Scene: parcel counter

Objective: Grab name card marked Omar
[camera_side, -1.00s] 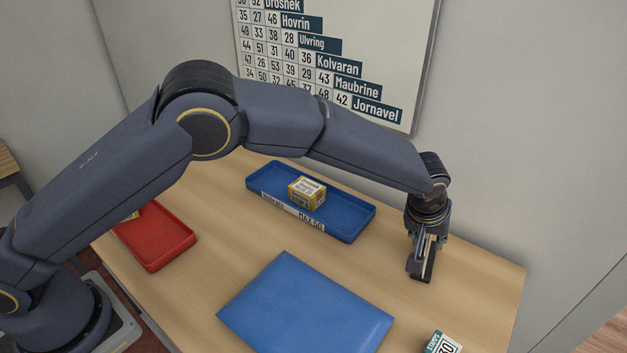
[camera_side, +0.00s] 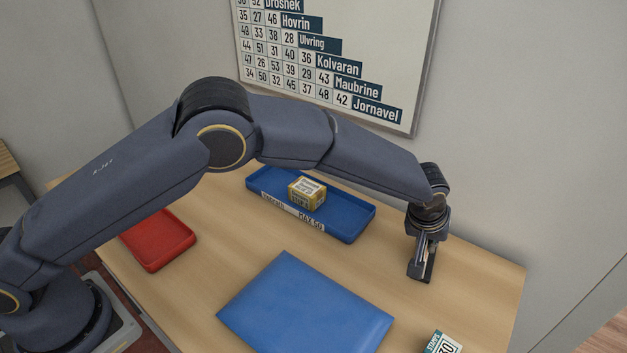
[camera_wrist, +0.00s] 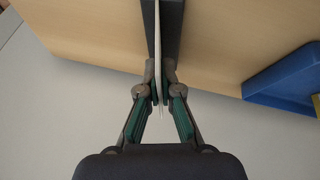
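My gripper (camera_side: 424,258) points down near the right back part of the counter. In the wrist view its fingers (camera_wrist: 159,88) close in on both sides of a thin pale name card (camera_wrist: 157,40), seen edge-on, and appear shut on it. The card rises from a dark stand (camera_wrist: 174,25), which also shows under my gripper in the side view (camera_side: 418,273). The card's face is turned away or hidden, so I cannot read any name on it. No other name card shows.
A blue tray (camera_side: 348,235) holding a yellow box (camera_side: 307,191) is left of my gripper. A blue folder (camera_side: 305,310) lies in front, with a stamps box (camera_side: 441,344) at the front edge. A red tray (camera_side: 160,245) is far left. A wall stands behind.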

